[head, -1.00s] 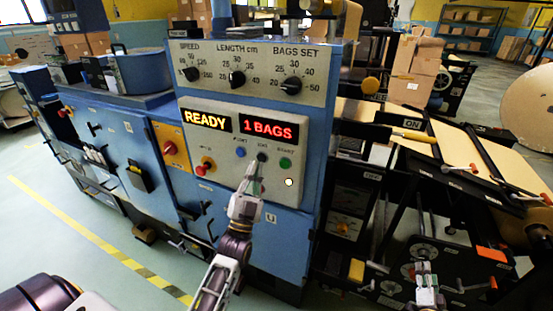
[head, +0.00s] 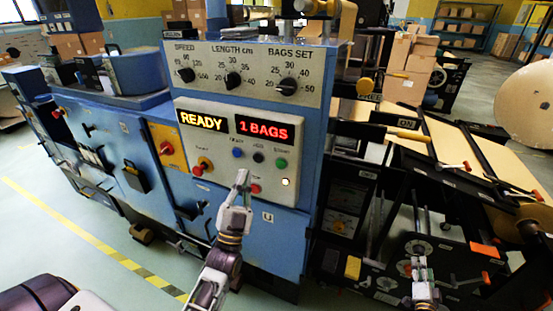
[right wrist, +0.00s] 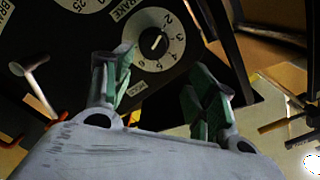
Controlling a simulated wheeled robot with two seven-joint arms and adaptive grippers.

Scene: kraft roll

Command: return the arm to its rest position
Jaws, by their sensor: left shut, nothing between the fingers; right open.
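My left gripper (head: 242,176) is shut and empty in the head view. Its fingertips show in front of the lower part of the control panel (head: 205,184), below the blue button (head: 238,152) and the black button (head: 258,157) and close to the red button (head: 254,188). The gap to the panel is hard to judge. The displays (head: 234,126) read READY and 1 BAGS. My right gripper (head: 419,264) is at the lower right in front of the dark machine side. In the right wrist view its two green-padded fingers (right wrist: 160,92) are apart, with nothing between them.
The blue machine cabinet (head: 105,150) stands left of the panel. A numbered dial (right wrist: 155,40) and a lever (right wrist: 37,85) lie beyond the right fingers. Sloping tan boards (head: 450,145) and a large paper roll (head: 525,105) are at the right. Open floor (head: 60,235) lies left.

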